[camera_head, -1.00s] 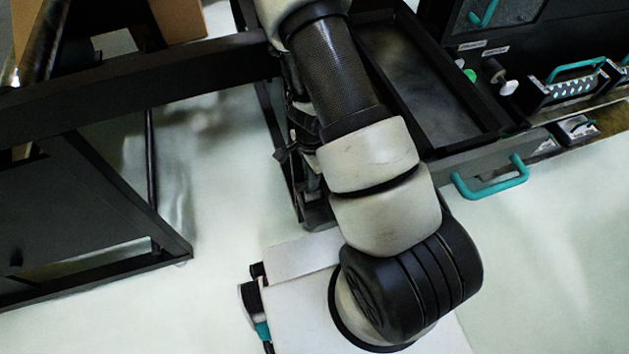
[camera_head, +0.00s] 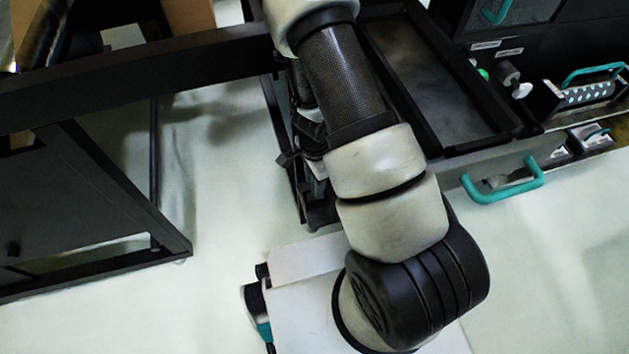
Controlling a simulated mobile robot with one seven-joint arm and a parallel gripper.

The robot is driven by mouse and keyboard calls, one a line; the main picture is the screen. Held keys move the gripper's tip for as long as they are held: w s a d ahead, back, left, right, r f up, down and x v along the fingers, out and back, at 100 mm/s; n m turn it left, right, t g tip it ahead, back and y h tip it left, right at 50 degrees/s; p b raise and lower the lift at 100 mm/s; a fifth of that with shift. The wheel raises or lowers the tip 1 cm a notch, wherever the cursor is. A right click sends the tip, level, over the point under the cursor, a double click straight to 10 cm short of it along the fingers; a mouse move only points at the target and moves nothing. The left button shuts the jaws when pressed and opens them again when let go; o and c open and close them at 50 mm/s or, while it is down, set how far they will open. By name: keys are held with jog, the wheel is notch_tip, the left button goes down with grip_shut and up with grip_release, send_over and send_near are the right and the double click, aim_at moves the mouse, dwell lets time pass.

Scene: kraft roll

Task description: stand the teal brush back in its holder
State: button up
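I cannot make out the teal brush or its holder in the head view. My arm runs from the bottom centre up to the top edge and covers the middle of the picture. A dark jointed part (camera_head: 308,140) just left of the carbon-fibre link looks like part of my wrist or gripper. It is mostly hidden behind the link, so its fingertips, and anything held in them, do not show clearly.
A dark cabinet (camera_head: 560,45) stands at upper right, with a black tray (camera_head: 425,85) beside it. A drawer with a teal handle (camera_head: 505,192) sticks out below. A black-framed table (camera_head: 75,210) stands left, a cardboard box (camera_head: 188,15) behind it. Pale floor is clear at lower right.

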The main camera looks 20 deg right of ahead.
notch_tip(320, 180, up, 12)
jog(key=p, duration=0.6)
jog(key=shift+r, duration=0.1)
jog(key=a+r+n+t+y, duration=0.1)
jog(key=a+r+n+y, duration=0.2)
jog(key=r, duration=0.9)
jog(key=a+r+n+t, duration=0.25)
jog(key=r+n, duration=0.25)
jog(key=r, duration=0.7)
jog(key=s+d+r+n+t+h, duration=0.1)
jog(key=s+d+r+n, duration=0.1)
jog(key=s+r+n, duration=0.2)
jog(key=s+d+r+n+t+h, duration=0.1)
jog(key=s+d+r+n+h, duration=0.1)
jog(key=s+r, duration=0.5)
notch_tip(320, 180, up, 3)
jog(key=shift+s+d+f+n, duration=0.1)
jog(key=shift+s+d+n, duration=0.3)
jog(key=shift+d+n, duration=0.5)
jog(key=shift+c, duration=0.6)
